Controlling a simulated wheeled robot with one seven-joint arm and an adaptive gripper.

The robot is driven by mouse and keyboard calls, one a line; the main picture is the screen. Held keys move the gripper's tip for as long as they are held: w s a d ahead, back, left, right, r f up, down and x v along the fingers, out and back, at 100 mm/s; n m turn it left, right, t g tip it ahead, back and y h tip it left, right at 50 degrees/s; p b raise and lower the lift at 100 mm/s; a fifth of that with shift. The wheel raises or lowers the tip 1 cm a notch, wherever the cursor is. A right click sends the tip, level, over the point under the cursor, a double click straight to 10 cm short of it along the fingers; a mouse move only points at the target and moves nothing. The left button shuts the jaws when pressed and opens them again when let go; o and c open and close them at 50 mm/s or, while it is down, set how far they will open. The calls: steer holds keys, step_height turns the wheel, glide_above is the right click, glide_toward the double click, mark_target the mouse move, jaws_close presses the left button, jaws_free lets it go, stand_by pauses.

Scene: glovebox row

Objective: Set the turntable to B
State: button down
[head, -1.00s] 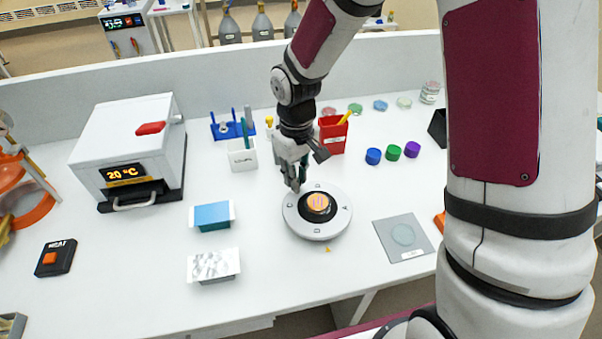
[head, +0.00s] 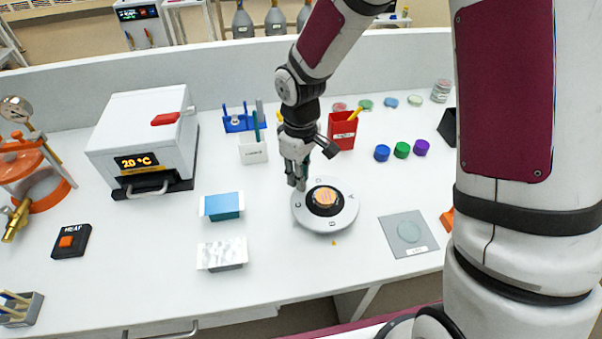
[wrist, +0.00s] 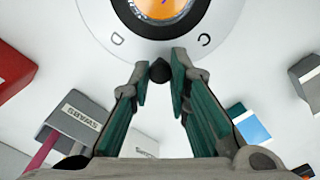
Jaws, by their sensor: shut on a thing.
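The turntable (head: 303,213) is a pale grey disc with a black hub and a round orange-topped item in its middle. Letters ring its top; the wrist view shows D and C on the disc's near part (wrist: 160,48). In the head view a letter that looks like B is at its front right, roughly facing a small orange triangle (head: 333,243) on the bench. My gripper (head: 298,184) is at the disc's back-left rim. In the wrist view its fingers (wrist: 160,80) are closed around a small dark peg (wrist: 159,71) at the rim.
A white oven (head: 140,125) reading 20 °C stands left. Blue (head: 222,206) and marbled (head: 222,253) blocks lie left of the turntable. A grey pad (head: 425,235) lies right. A red holder (head: 343,130) and white holder (head: 253,150) stand behind. Bench in front is clear.

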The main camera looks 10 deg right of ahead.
steer(key=shift+w+a+r, duration=0.1)
steer(key=c, duration=1.5)
jaws_free()
step_height(320, 180, up, 12)
steer(key=shift+f, duration=0.1)
steer(key=s+d+r+m+t, duration=0.1)
steer(key=s+d+r+m, duration=0.2)
steer(key=s, duration=0.3)
steer(key=s+d+r+m+t, duration=0.2)
steer(key=s+d+r+m, duration=0.1)
steer(key=s+r, duration=0.3)
steer(key=s+d+r+m+t, duration=0.2)
steer(key=s+d+r+m, duration=0.1)
steer(key=s, duration=0.5)
steer(key=shift+s+d+r, duration=0.1)
steer(key=shift+d+r, duration=0.5)
steer(key=shift+r, duration=0.35)
